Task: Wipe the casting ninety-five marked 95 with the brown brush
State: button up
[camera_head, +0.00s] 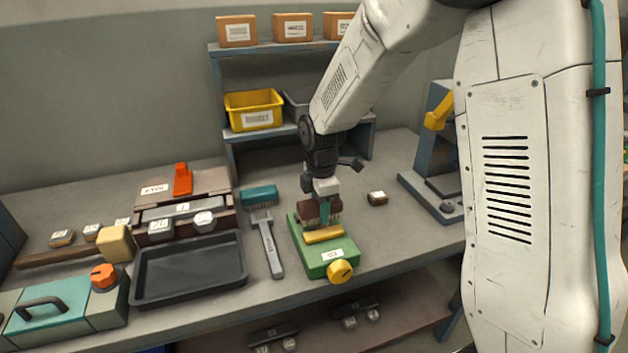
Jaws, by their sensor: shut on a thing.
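My gripper (322,212) points down over the green box (312,262) and is shut on a reddish-brown block (309,211), which looks like the brown brush. Its fingers partly hide the block. I cannot tell whether the block touches the box. Several small labelled pieces could be castings: a brown one (378,198) right of my gripper, pale ones (62,238) at the far left, and two light pieces (204,221) at the front of the grey fixture (182,209). Their marks are too small to read, so I cannot tell which is 95.
The green box has a yellow bar (324,235) and a yellow knob (340,271). A grey flat tool (268,248), a teal block (258,196) and a dark tray (188,273) lie to its left. A blue-grey press (430,195) stands right. Bench space behind the brown piece is clear.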

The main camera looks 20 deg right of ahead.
jog(key=shift+a+r, duration=0.1)
jog(key=shift+a, duration=1)
jog(key=shift+r, duration=4.05)
